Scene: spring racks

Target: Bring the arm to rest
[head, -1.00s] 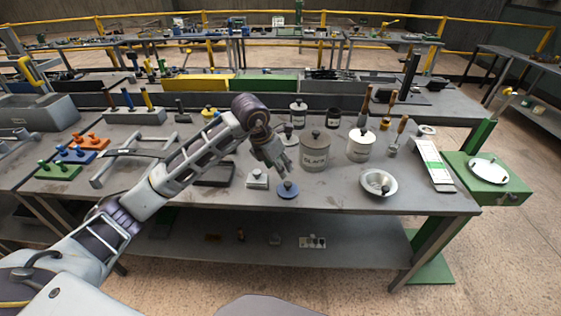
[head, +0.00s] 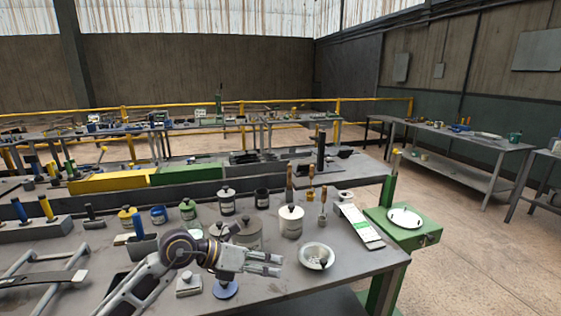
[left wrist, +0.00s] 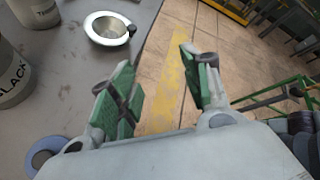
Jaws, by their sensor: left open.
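My left gripper (head: 278,264) is above the front right part of the grey workbench (head: 290,287). It points to the right, level or nearly so. In the left wrist view its two green-padded fingers (left wrist: 162,92) are spread apart with only floor showing between them. It holds nothing. A metal bowl (head: 316,256) is just right of the fingertips; it also shows in the left wrist view (left wrist: 107,29). My right gripper is in no view.
A dark grey canister (head: 248,235) and a white lidded canister (head: 291,222) stand behind the gripper. Brushes stand behind them. A green stand (head: 405,235) with a white dish is beyond the bench's right edge. Open floor lies to the right.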

